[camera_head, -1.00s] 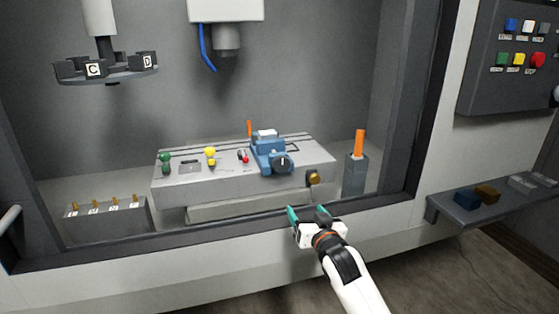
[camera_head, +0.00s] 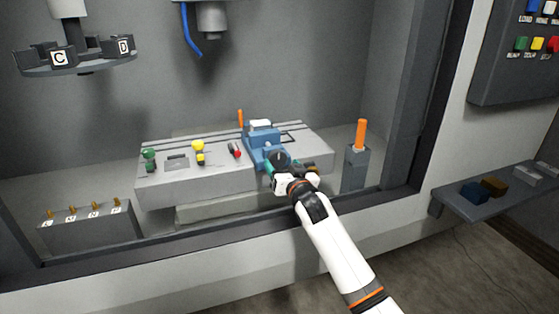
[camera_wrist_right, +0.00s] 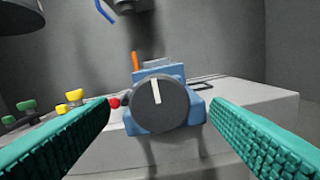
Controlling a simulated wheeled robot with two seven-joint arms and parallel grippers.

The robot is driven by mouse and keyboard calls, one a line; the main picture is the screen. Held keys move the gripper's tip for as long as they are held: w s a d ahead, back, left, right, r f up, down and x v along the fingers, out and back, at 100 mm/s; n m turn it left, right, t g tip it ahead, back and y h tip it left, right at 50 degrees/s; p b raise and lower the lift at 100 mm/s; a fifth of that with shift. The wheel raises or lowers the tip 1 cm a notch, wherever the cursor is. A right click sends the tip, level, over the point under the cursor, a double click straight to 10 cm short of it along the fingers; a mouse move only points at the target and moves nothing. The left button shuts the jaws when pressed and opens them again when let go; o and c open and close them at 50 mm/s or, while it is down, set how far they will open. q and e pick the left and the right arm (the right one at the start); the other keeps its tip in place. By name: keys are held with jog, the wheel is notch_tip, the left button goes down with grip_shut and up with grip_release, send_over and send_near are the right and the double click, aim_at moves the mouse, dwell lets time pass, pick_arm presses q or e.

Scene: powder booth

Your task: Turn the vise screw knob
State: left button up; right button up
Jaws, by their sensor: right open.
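The blue vise (camera_head: 262,136) stands on the grey machine table (camera_head: 190,185). Its dark round screw knob (camera_head: 279,158) faces me, partly behind my gripper in the head view. In the right wrist view the knob (camera_wrist_right: 160,104) is centred, with a white mark pointing nearly straight up. My right gripper (camera_head: 291,172) is open in front of the knob. Its teal fingers (camera_wrist_right: 158,140) lie left and right of the knob with a gap on each side, touching nothing that I can see. My left gripper is not in view.
Green (camera_head: 149,158) and yellow (camera_head: 198,150) knobs stand left on the table. An orange-handled item (camera_head: 360,136) stands on a grey post at right. A tool carousel (camera_head: 75,60) hangs upper left. The booth's front sill (camera_head: 150,252) runs under my right arm.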

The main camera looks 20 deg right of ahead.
aim_at(279, 159)
jog(key=shift+w, duration=1.65)
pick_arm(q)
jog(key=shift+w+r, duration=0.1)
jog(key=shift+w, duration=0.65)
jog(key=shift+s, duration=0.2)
pick_arm(e)
jog(key=c, duration=1)
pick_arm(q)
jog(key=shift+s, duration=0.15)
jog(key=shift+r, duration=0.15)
pick_arm(e)
jog(key=shift+r+n, duration=0.1)
jog(key=shift+n, duration=0.3)
